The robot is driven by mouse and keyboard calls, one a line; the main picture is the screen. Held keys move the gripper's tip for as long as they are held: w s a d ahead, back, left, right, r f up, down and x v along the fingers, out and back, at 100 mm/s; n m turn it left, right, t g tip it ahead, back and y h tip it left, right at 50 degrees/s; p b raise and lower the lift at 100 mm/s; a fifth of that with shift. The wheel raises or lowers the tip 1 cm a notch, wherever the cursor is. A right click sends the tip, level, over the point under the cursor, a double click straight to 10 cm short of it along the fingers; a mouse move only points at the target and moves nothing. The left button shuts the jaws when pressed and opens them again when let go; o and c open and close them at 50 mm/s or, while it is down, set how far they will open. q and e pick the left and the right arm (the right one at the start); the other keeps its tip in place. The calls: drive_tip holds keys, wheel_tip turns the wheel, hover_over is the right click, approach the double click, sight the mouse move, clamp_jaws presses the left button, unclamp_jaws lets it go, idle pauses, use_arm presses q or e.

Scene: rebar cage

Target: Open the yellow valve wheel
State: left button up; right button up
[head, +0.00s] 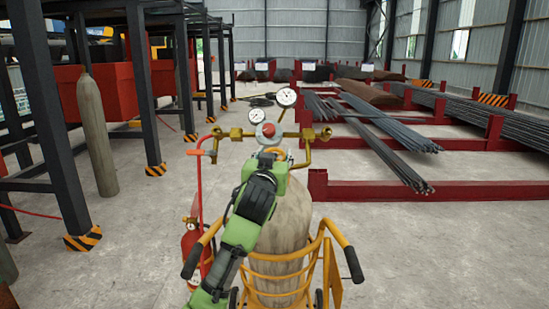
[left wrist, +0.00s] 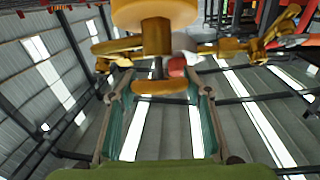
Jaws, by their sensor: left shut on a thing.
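The yellow valve wheel (head: 276,151) sits on top of the gas cylinder (head: 283,228), below the brass regulator fittings (head: 235,133). My left gripper (head: 274,163) reaches up from the front and is shut on the wheel. In the left wrist view the wheel (left wrist: 160,88) shows as an orange-yellow disc between the two fingers of my left gripper (left wrist: 158,85). Part of the wheel is hidden by the gripper in the head view. My right gripper is in neither view.
The cylinder stands in a yellow trolley (head: 275,283) with black handle grips. Two gauges (head: 286,97) rise above the valve. A red fire extinguisher (head: 192,245) is at left. Rebar bundles on red racks (head: 420,190) lie at right. Open concrete floor surrounds the trolley.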

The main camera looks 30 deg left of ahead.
use_arm(q)
drive_tip(key=n+g+y+b, duration=0.2)
drive_tip(key=n+y, duration=0.1)
drive_tip(key=n, duration=0.1)
drive_tip(key=shift+f+y, duration=0.15)
drive_tip(key=shift+y, duration=0.15)
drive_tip(key=shift+n+g+y, duration=0.4)
drive_tip(key=shift+n+y, duration=0.1)
drive_tip(key=shift+a, duration=0.1)
drive_tip(key=o, duration=1.1)
drive_tip(key=shift+s, duration=0.15)
drive_tip(key=v, duration=1.2)
